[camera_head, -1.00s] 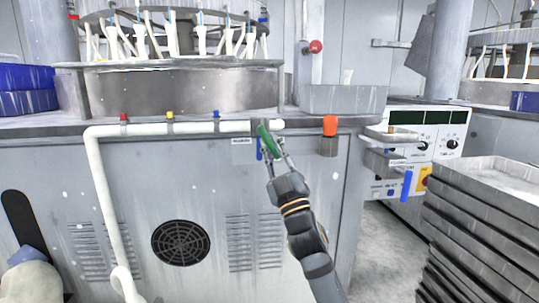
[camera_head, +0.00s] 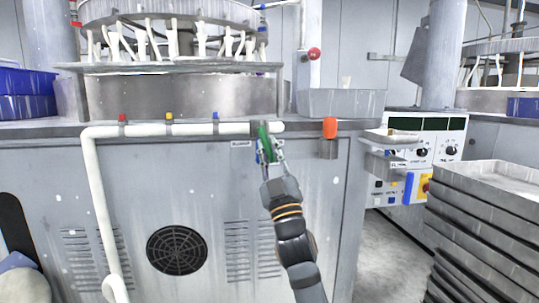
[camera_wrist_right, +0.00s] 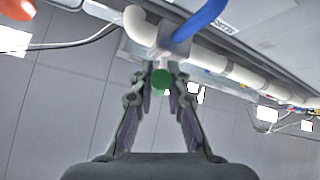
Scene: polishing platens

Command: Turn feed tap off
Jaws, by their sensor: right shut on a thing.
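A white feed pipe (camera_head: 155,129) runs along the front edge of the machine bench. At its right end is a tap with a green handle (camera_head: 264,142), which stands nearly upright in the head view. My right gripper (camera_head: 268,155) is shut on this green handle from the front. In the right wrist view, the green handle's round end (camera_wrist_right: 161,79) lies between the two fingertips (camera_wrist_right: 160,86). A blue lever (camera_wrist_right: 198,20) sits on the pipe close beyond them. The fingers hide part of the tap. My left gripper is not in view.
Small red, yellow and blue fittings sit along the pipe. A stack of grey trays (camera_head: 481,215) is at the right, before a control panel (camera_head: 427,150). The floor between is open.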

